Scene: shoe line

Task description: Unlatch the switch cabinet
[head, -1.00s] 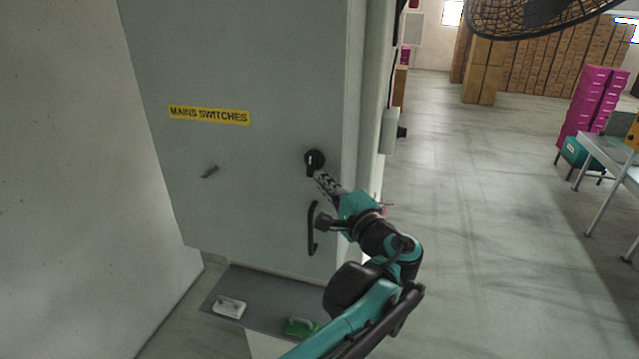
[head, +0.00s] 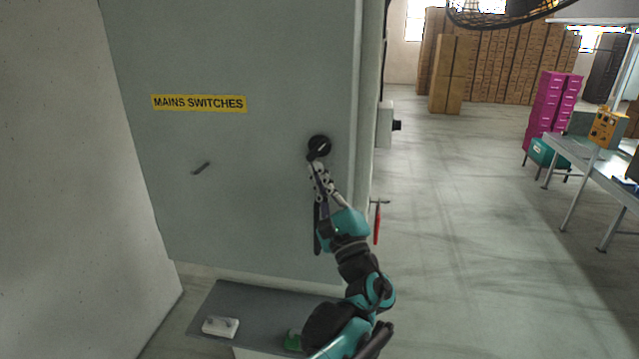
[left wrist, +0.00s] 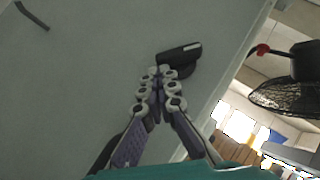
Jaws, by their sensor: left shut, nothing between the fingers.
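The grey switch cabinet (head: 240,190) carries a yellow MAINS SWITCHES label (head: 199,103). A round black latch knob (head: 319,145) sits near its right edge, its grip bar slanted. In the left wrist view the black knob (left wrist: 184,52) is just beyond the fingertips. My left gripper (head: 314,164) is shut and empty, its fingertips at the knob's lower side; I cannot tell whether they touch it. The left wrist view shows its fingers (left wrist: 160,74) together. A black pull handle (head: 317,238) below the knob is partly hidden by my left gripper. My right gripper is out of view.
A small lever (head: 201,168) sticks out of the door at left. Below, a grey shelf (head: 240,298) bears a white block (head: 221,327) and a green object (head: 292,341). The floor at right is clear up to a table (head: 590,165).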

